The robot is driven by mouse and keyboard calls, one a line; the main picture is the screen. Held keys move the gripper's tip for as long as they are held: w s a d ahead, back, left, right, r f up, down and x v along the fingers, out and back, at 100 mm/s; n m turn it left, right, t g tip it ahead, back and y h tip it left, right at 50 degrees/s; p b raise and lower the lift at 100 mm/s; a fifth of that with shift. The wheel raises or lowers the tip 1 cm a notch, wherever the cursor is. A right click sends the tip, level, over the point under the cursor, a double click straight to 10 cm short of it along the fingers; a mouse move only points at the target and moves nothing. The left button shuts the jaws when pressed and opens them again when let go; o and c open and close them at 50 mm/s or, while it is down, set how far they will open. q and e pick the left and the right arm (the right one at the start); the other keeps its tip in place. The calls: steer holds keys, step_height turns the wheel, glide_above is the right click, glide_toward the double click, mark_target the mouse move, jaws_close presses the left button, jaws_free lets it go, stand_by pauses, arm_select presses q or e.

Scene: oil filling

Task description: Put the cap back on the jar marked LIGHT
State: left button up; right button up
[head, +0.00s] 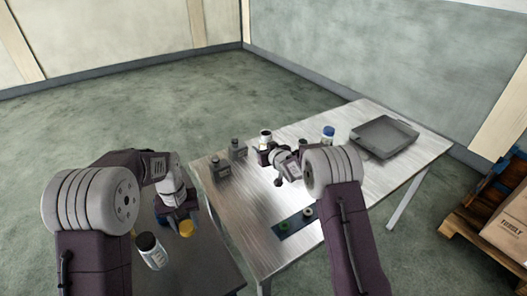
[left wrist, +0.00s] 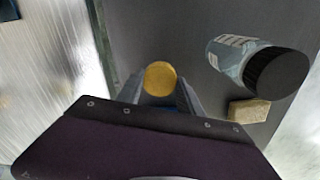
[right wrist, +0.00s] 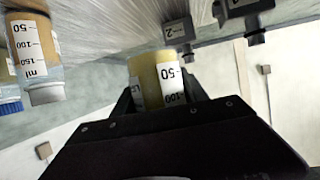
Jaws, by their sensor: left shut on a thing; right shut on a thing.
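My left gripper (head: 183,222) is shut on a yellow cap (head: 187,228), above the dark table. The cap shows between the fingertips (left wrist: 160,95) in the left wrist view (left wrist: 160,78). My right gripper (head: 267,152) is shut on a jar (head: 265,136) over the metal table. In the right wrist view the held jar (right wrist: 150,70) has yellowish contents, a 50–100 scale and a white label; only what looks like an L is legible. Its mouth looks dark and uncapped in the head view. The yellow cap and this jar are well apart.
A black-capped jar (head: 150,250) and beige block (left wrist: 248,110) are near the left gripper. The metal table holds a blue-capped jar (head: 328,134), tray (head: 408,135), dark bottles (head: 221,172) and blue mat (head: 285,229). Another scaled jar (right wrist: 30,45) shows in the right wrist view.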

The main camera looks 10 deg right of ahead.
steer(key=shift+r, duration=0.1)
stand_by(0.3)
steer(key=o, duration=0.6)
steer(key=shift+c, duration=0.2)
jaws_close()
arm_select(q)
steer(key=shift+m, duration=0.6)
steer(key=a, duration=0.1)
steer(key=s+a, duration=0.1)
steer(key=a, duration=0.2)
steer(key=shift+s+a+f, duration=0.1)
steer(key=shift+s+f, duration=0.25)
steer(key=shift+s, duration=0.05)
arm_select(e)
steer(key=s+a+r+n+g+y, duration=0.1)
steer(key=s+a+r+n+y, duration=0.1)
steer(key=s, duration=0.6)
steer(key=s+a+r+n+g+y, duration=0.2)
steer(key=s+a+r+n+y, duration=0.1)
steer(key=s, duration=0.5)
steer(key=s+a+r+n+g+y, duration=0.2)
steer(key=s+a+r+n+y, duration=0.1)
steer(key=s, duration=0.5)
steer(key=shift+a, duration=0.8)
